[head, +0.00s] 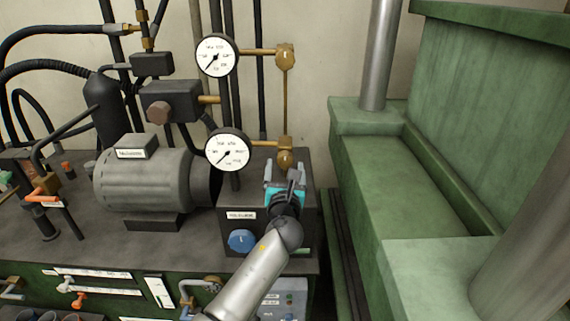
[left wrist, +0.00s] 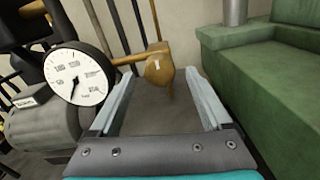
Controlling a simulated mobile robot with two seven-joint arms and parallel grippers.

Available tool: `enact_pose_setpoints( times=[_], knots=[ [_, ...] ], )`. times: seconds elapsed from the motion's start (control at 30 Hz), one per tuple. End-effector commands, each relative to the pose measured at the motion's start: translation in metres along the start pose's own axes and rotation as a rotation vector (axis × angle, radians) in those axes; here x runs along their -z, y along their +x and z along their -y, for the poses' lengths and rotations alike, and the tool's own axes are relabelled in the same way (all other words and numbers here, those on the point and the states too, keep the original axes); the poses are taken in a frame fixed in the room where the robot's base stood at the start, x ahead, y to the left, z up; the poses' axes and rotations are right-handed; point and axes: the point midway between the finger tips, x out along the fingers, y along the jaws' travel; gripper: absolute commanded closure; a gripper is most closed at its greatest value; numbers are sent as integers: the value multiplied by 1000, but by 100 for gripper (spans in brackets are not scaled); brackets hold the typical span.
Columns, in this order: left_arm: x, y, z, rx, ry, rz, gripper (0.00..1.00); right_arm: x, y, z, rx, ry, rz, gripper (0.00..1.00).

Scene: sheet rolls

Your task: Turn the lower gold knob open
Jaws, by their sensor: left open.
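The lower gold knob (head: 285,159) sits at the end of a brass pipe, right of the lower pressure gauge (head: 228,150). It also shows in the left wrist view as a gold knob (left wrist: 160,69) ahead, framed between the fingertips. My left gripper (head: 284,168) is open, just in front of and slightly below the knob in the head view. Nothing is between its fingers at their bases, and a gap to the knob seems to remain, though its depth is hard to judge. The upper gold knob (head: 286,57) is higher on the same brass line. My right gripper is not in view.
The upper gauge (head: 216,56) is above. A grey motor (head: 150,178) and a blue dial (head: 241,240) stand left of my arm. A green machine frame (head: 405,180) with metal columns fills the right side. Black hoses (head: 45,75) run at the upper left.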

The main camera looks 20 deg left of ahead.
Motion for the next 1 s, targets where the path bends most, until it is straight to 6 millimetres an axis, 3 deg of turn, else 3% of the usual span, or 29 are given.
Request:
enact_pose_setpoints(
  times=[0.3,0.7,1.0],
  knots=[
    [0,30,0,-1,0,0,18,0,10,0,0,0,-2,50],
    [0,35,0,0,-1,0,18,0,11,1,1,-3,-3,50],
    [0,34,0,0,-1,-1,52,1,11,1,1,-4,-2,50]
  ],
)
